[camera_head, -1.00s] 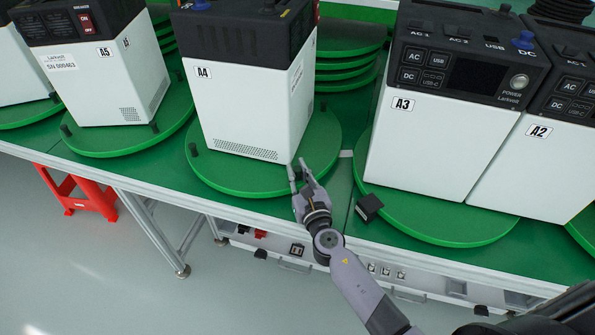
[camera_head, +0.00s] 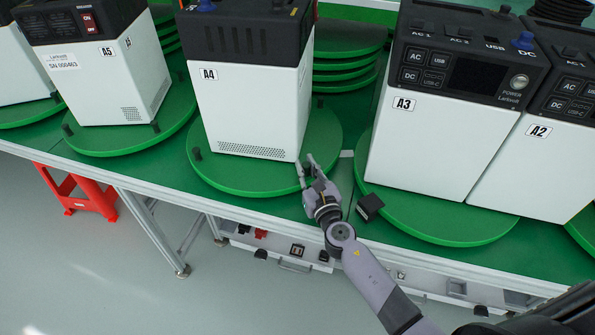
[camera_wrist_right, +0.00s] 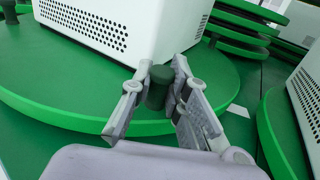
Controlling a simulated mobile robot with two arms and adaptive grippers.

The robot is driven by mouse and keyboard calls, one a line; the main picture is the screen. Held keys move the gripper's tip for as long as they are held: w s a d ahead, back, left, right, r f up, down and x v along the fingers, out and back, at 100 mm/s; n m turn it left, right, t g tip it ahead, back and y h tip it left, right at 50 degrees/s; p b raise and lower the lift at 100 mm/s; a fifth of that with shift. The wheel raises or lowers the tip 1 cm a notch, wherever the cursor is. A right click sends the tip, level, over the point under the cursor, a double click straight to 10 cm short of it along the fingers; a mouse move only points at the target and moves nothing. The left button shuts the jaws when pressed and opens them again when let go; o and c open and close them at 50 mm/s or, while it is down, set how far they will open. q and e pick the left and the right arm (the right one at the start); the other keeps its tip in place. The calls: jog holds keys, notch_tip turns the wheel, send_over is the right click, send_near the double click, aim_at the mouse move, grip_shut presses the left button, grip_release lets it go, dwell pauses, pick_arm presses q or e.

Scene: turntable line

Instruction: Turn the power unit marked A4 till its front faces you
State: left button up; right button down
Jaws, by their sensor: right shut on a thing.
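The power unit marked A4 (camera_head: 250,110) stands on its round green turntable (camera_head: 245,180) in the head view. The face toward me is white with a vent strip low down and slits in the dark top part; no screen or buttons show on it. The wrist view shows its lower corner (camera_wrist_right: 150,35). My right gripper (camera_head: 310,172) is at the turntable's near right rim, by the unit's lower corner. In the wrist view its fingers are shut around a short dark green peg (camera_wrist_right: 159,86) on the turntable. My left gripper is not in view.
Unit A3 (camera_head: 420,150) and its turntable (camera_head: 430,228) stand close on the right, with a small black block (camera_head: 369,206) at the rim. Unit A5 (camera_head: 110,95) stands on the left. Stacked green discs (camera_head: 345,65) lie behind. A red stool (camera_head: 75,190) is on the floor.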

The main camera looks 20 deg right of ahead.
aim_at(322, 163)
jog(key=shift+h, duration=0.4)
jog(key=w+d, duration=0.1)
jog(key=d, duration=0.1)
jog(key=w+d, duration=0.1)
jog(key=d, duration=0.3)
jog(key=shift+w+f, duration=0.15)
jog(key=shift+w, duration=0.25)
jog(key=shift+s+a, duration=0.15)
jog(key=shift+a, duration=0.05)
jog(key=c, duration=1.5)
grip_release()
jog(key=shift+c, duration=0.2)
jog(key=shift+r, duration=0.3)
notch_tip(322, 163, up, 10)
jog(key=shift+f, duration=0.15)
jog(key=shift+c, duration=0.5)
